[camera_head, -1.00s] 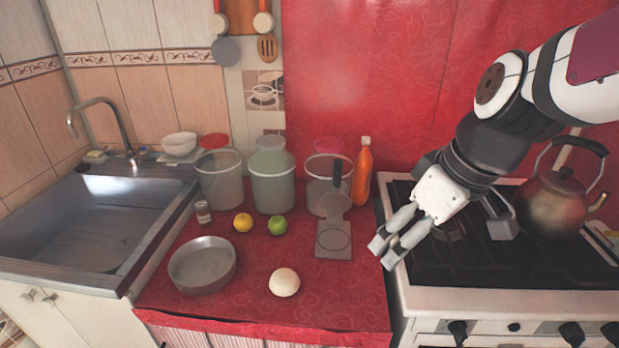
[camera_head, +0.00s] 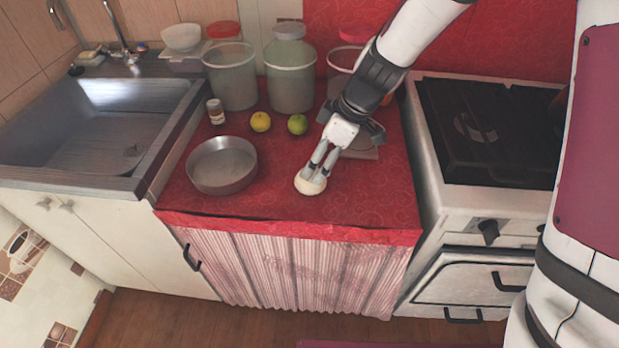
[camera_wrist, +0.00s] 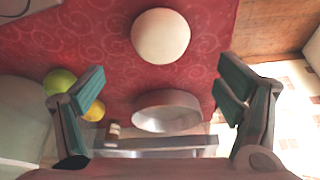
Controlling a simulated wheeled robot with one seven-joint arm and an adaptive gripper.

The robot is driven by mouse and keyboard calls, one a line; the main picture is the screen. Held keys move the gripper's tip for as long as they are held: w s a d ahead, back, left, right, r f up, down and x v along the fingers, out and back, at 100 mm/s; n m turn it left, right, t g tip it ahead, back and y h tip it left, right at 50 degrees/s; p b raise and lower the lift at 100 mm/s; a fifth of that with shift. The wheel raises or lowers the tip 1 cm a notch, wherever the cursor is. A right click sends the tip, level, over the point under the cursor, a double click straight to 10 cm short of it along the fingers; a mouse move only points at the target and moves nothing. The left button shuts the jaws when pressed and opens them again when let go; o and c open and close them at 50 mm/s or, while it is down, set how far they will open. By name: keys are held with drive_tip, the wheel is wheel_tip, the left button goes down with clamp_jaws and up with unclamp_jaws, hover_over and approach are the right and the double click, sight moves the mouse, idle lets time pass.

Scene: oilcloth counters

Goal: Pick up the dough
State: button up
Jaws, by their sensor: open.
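The dough (camera_head: 309,186) is a pale round ball on the red counter cloth. In the wrist view the dough (camera_wrist: 160,36) lies at the top middle, beyond the fingertips. My gripper (camera_head: 317,171) reaches down to the dough in the head view, its fingers covering the ball's upper part. In the wrist view my gripper (camera_wrist: 160,84) has its fingers spread wide with nothing between them. I cannot tell whether a fingertip touches the dough.
A round metal pan (camera_head: 221,184) stands left of the dough. A green lime (camera_head: 297,124) and a yellow lemon (camera_head: 260,121) lie behind it, near large jars (camera_head: 290,88). A kitchen scale (camera_head: 366,152) is partly hidden behind my gripper. The stove (camera_head: 440,180) is at right.

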sight(310, 180)
drive_tip(key=x, duration=0.7)
drive_tip(key=shift+d+f+b, duration=0.15)
drive_tip(key=shift+f+b, duration=0.1)
drive_tip(key=shift+b, duration=0.1)
drive_tip(key=c, duration=1.3)
